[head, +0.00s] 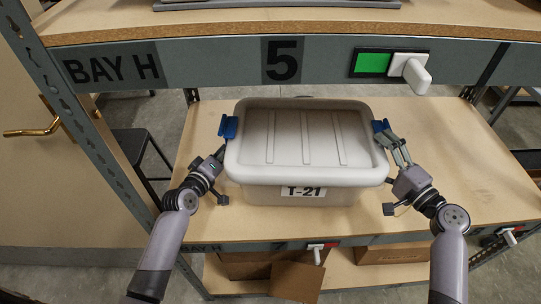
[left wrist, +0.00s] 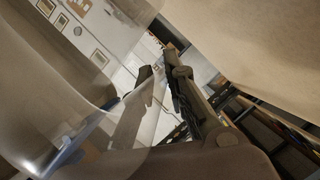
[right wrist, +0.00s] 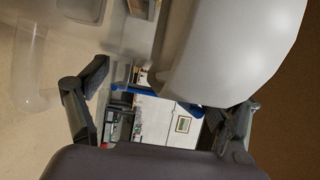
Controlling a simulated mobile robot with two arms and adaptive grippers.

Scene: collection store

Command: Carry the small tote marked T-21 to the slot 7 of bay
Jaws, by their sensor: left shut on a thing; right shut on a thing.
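My left gripper (head: 221,153) is shut at the tote's left blue handle (head: 228,127). My right gripper (head: 393,142) is shut at the right blue handle (head: 381,126). In the right wrist view the pale tote side (right wrist: 235,50) fills the upper right. The left handle's grip is partly hidden.
Bare shelf board (head: 470,165) shows right of the tote. Cardboard boxes (head: 297,280) lie below. A perforated post (head: 75,115) stands left.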

